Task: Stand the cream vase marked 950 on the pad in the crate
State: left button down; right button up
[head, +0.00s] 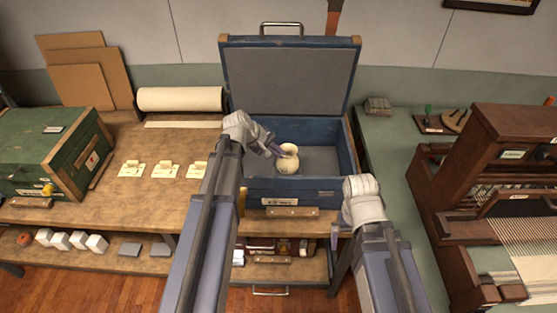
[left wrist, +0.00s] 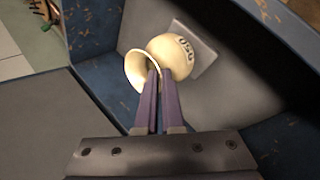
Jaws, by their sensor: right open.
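The cream vase (head: 287,164) is inside the blue crate (head: 257,186), towards its left part, and looks roughly upright in the head view. Its dark number shows on its body in the left wrist view (left wrist: 183,50). My left gripper (head: 281,151) has its fingers close together at the vase's neck, with the rim between them (left wrist: 157,75). A light grey pad (left wrist: 207,62) shows partly beneath the vase; whether the vase touches it I cannot tell. My right gripper (head: 337,236) is open and empty, low in front of the crate's right side.
The crate's lid (head: 290,75) stands open at the back. A green chest (head: 45,155) and paper roll (head: 180,99) are to the left, with several small tagged items on the bench. A wooden loom (head: 485,190) stands at the right.

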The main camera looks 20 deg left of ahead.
pick_arm(q)
jog(key=shift+f, duration=0.65)
pick_arm(e)
jog(key=shift+f, duration=0.65)
pick_arm(q)
jog(key=shift+f+b, duration=0.25)
jog(key=shift+b, duration=0.15)
jog(key=c, duration=1)
grip_release()
jog(key=shift+r, duration=0.1)
jog(key=shift+c, duration=0.2)
pick_arm(e)
jog(key=shift+f, duration=0.15)
